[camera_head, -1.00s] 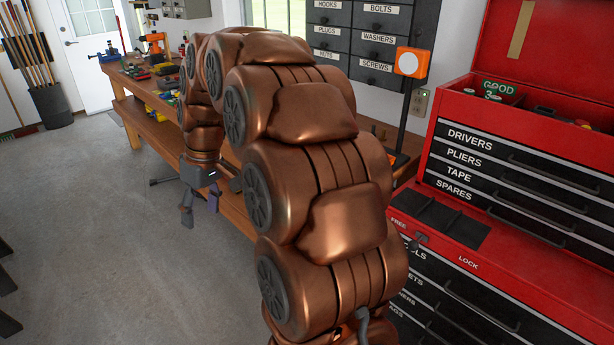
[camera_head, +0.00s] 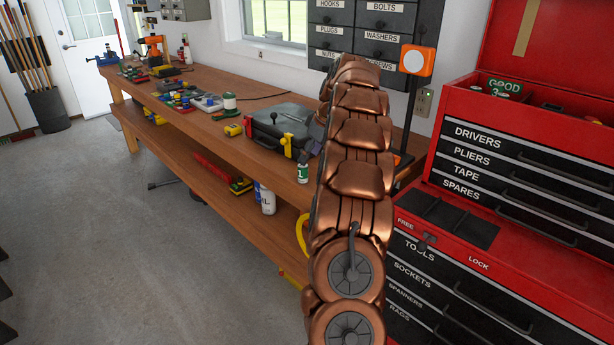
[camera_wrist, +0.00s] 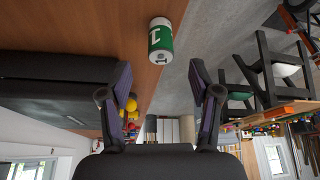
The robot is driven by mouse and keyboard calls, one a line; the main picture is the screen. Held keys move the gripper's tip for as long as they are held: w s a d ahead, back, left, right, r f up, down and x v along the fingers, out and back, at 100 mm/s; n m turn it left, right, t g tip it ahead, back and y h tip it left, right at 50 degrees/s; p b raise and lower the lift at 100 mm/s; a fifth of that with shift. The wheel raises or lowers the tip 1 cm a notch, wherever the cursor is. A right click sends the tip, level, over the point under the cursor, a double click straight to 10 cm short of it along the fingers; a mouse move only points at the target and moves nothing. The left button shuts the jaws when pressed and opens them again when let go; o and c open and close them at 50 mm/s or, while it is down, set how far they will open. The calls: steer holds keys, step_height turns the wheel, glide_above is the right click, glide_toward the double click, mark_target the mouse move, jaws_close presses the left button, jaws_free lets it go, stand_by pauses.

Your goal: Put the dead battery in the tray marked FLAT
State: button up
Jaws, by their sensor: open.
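A green and white battery marked 1 (camera_wrist: 161,40) is ahead of my gripper (camera_wrist: 160,78) in the wrist view, between the lines of the fingers but beyond their tips. My gripper is open and empty. In the head view the same battery (camera_head: 303,168) appears upright near the bench's front edge, right of a black case. My arm mostly hides the gripper there. A tray labelled GOOD (camera_head: 506,87) is in the top of the red tool chest, with a 3 showing beside it. No label FLAT is readable in either view.
The black case (camera_head: 283,125) stands close to the battery on the wooden bench (camera_head: 215,80). A green and white item (camera_head: 229,101), a yellow tape measure (camera_head: 233,130) and tools lie further left. The red tool chest (camera_head: 470,215) is at right.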

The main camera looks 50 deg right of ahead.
mark_target(306, 166)
steer(key=shift+d+p+x, duration=0.25)
steer(key=shift+p+x, duration=0.15)
steer(key=shift+x, duration=0.9)
steer(key=shift+s+a+p+x, duration=0.15)
steer(key=shift+p+x, duration=0.35)
steer(key=shift+x, duration=0.8)
steer(key=shift+s+a+p+x, duration=0.15)
steer(key=shift+p+x, duration=0.35)
steer(key=shift+x, duration=0.85)
jaws_close()
